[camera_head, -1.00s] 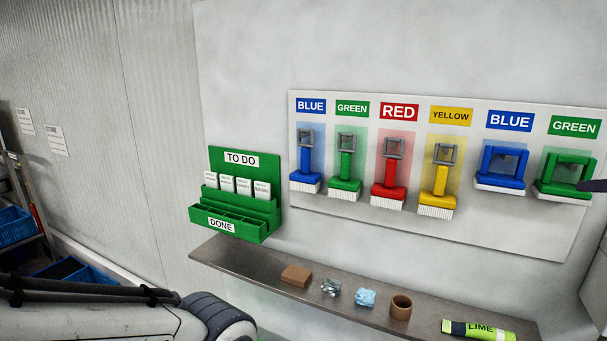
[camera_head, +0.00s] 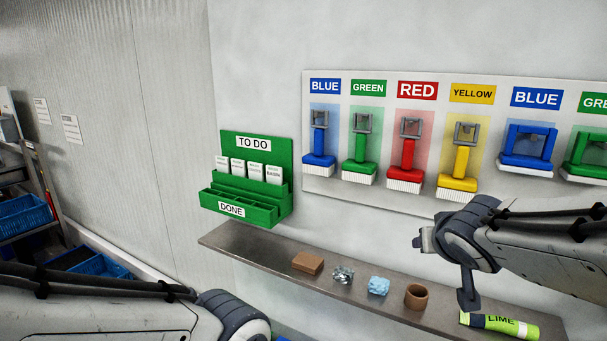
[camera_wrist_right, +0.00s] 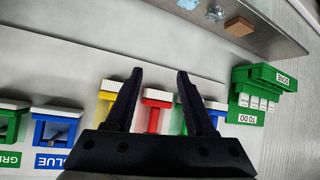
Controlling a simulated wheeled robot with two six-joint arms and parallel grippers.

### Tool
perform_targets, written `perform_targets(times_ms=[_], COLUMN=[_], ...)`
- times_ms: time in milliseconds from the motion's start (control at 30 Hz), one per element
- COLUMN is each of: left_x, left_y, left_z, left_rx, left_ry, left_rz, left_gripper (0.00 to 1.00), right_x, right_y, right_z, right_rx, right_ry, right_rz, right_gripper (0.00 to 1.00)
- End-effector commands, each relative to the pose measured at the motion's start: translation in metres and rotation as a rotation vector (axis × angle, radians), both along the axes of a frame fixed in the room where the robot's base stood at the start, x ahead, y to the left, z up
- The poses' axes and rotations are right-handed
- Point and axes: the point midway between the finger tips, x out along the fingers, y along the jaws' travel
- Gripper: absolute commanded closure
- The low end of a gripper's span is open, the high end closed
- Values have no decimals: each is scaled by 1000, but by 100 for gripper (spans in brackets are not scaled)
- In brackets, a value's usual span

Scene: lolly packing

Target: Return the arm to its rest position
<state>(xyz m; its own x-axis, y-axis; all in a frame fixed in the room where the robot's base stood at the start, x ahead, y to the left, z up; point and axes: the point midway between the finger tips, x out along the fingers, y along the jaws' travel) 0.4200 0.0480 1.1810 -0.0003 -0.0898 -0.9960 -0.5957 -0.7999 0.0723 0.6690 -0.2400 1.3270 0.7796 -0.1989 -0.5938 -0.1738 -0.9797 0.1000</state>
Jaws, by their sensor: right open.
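My right arm comes in from the right in the head view, in front of the wall board and over the right part of the shelf. My right gripper (camera_wrist_right: 160,76) is open in the right wrist view, with nothing between its two dark fingers. Its fingers point across the brush board, which appears upside down, with the red brush (camera_wrist_right: 156,112) showing between them. My left arm lies along the bottom left of the head view; its gripper is not in view.
The brush board (camera_head: 328,190) holds several coloured brushes. A green card holder (camera_head: 284,150) carries several cards in its TO DO row. The shelf (camera_head: 240,243) bears a brown block (camera_head: 307,262), foil (camera_head: 342,275), a blue lump (camera_head: 378,286), a brown cup (camera_head: 417,296) and a lime tube (camera_head: 500,325).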

Motion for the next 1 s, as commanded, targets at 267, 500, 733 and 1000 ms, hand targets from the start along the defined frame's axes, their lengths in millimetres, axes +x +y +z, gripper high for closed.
perform_targets(times_ms=[267,500,733,1000], left_x=[0,0,0,0], left_y=[0,0,0,0], left_z=[-26,-36,-37,-37], left_rx=[0,0,0,0], left_ry=[0,0,0,0], left_rz=[2,3,3,3], left_gripper=[50,50,50,50], right_x=[-112,-220,-250,-249], right_y=[134,184,192,192], right_z=[-129,-177,-183,-183], right_rx=[-17,-44,-47,-46], right_ry=[505,833,920,917], right_rz=[367,664,750,746], right_gripper=[45,45,45,45])
